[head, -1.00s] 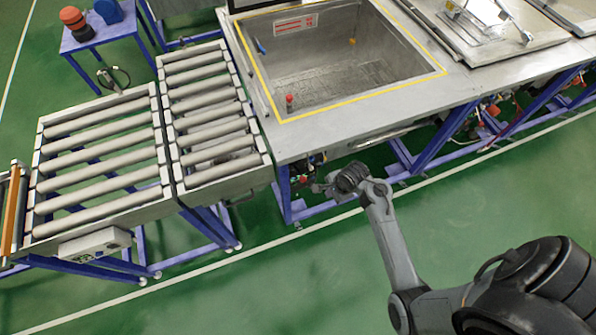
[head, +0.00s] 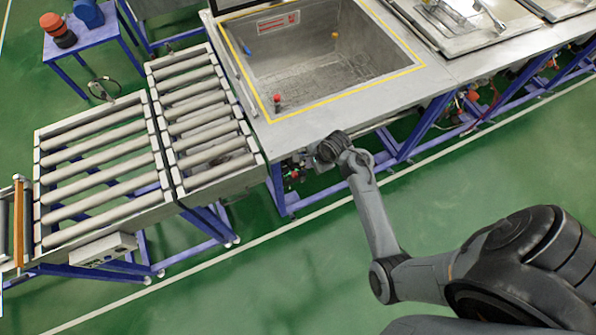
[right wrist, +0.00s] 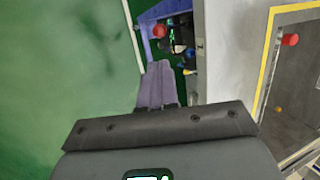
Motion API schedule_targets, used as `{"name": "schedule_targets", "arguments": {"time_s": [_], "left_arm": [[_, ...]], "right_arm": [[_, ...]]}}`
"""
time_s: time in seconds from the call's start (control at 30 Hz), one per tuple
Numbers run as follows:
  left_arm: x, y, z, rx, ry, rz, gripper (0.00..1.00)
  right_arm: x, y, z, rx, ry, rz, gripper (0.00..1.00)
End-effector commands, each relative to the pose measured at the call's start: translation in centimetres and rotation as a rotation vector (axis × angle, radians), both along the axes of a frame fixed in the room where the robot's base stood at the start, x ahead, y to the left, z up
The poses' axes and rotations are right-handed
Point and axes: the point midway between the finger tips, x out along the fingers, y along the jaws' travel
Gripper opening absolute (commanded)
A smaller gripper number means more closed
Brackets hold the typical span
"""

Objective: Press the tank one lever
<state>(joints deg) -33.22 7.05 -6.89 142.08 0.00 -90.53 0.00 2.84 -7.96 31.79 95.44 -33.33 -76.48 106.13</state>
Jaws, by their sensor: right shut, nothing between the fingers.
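The open tank (head: 300,92) with a yellow border is sunk in the grey bench; its lid is raised at the back. Below the bench's front left corner is a small cluster of valve parts (head: 293,173), with a red knob (right wrist: 160,30) and dark fittings (right wrist: 178,46) in the right wrist view. I cannot tell which part is the lever. My right gripper (head: 303,162) is at the bench's front edge, beside this cluster. In the right wrist view its fingers (right wrist: 158,66) are shut and empty, just short of the fittings, with no clear contact. My left gripper is out of view.
A roller conveyor (head: 100,172) stands left of the bench. A blue side table (head: 92,42) holds red and blue items. Closed lids (head: 470,28) lie right of the tank. Blue bench legs (head: 278,190) are close to my gripper. The green floor (head: 270,285) in front is free.

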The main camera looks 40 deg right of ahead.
Motion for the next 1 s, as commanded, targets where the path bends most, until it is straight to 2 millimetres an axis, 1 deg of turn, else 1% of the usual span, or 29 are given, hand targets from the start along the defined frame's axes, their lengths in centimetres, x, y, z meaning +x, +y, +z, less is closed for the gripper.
{"name": "schedule_targets", "arguments": {"time_s": [0.13,0.23,0.37,0.6,0.7,0.8,1.0], "left_arm": [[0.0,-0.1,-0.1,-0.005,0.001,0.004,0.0],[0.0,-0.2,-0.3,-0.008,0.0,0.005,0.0],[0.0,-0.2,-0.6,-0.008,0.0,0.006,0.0],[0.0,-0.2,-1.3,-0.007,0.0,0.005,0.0],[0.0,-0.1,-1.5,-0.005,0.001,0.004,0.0],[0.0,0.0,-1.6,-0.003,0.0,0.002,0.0],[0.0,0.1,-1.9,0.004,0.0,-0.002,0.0]], "right_arm": [[0.3,0.0,-0.7,-0.001,0.001,0.002,0.0],[0.6,0.1,-1.8,-0.003,0.003,0.004,0.0],[1.3,0.2,-3.8,-0.002,0.004,0.004,0.0],[3.0,0.7,-8.1,-0.002,0.003,0.002,0.0],[3.6,0.8,-9.6,-0.003,0.003,0.001,0.0],[4.1,1.0,-10.8,-0.001,0.003,0.001,0.0],[4.7,1.1,-12.4,-0.001,0.001,0.0,0.0]]}}
